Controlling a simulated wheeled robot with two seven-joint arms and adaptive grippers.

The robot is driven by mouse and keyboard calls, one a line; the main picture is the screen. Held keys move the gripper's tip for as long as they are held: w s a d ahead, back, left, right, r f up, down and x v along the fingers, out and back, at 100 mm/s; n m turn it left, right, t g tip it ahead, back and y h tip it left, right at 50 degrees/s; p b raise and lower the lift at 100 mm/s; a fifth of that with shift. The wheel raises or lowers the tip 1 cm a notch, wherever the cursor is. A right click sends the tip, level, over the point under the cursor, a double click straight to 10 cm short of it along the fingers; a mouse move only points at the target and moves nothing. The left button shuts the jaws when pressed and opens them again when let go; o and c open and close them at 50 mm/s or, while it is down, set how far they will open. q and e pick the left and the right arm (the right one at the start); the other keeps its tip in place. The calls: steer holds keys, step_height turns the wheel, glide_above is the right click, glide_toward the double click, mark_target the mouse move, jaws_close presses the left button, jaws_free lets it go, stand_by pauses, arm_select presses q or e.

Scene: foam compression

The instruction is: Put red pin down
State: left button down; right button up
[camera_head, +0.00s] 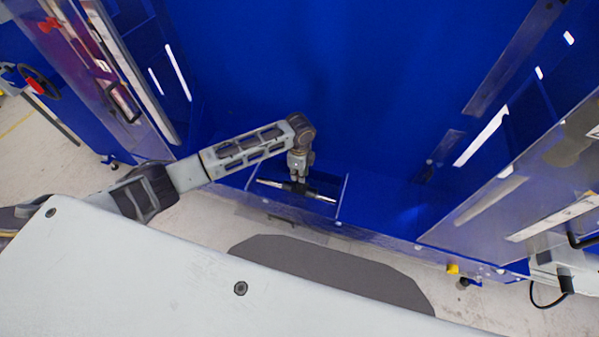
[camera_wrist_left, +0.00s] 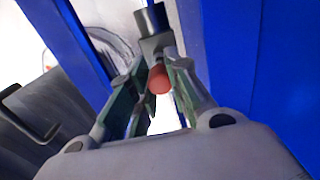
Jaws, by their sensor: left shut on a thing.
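My left gripper (camera_head: 298,178) reaches down inside the blue machine, above a small blue-edged compartment. In the left wrist view its two fingers (camera_wrist_left: 158,65) are closed around the red pin, whose round red end (camera_wrist_left: 158,80) shows between them. A grey metal block with a dark cylinder on it (camera_wrist_left: 155,28) shows just beyond the fingertips; I cannot tell whether it touches the pin. In the head view the red pin cannot be made out. My right gripper is not in view.
A dark and silver bar (camera_head: 318,196) lies across the compartment just below the gripper. The compartment's blue side wall (camera_head: 342,197) stands close on the right. Open machine doors with clear panels (camera_head: 130,80) flank the left, and more clear panels (camera_head: 520,195) the right.

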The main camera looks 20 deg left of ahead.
arm_select(q)
steer(key=shift+f, duration=0.45)
steer(key=c, duration=1.3)
jaws_free()
steer(key=shift+c, duration=0.2)
step_height(320, 180, up, 13)
steer(key=b, duration=0.1)
steer(key=shift+s, duration=0.15)
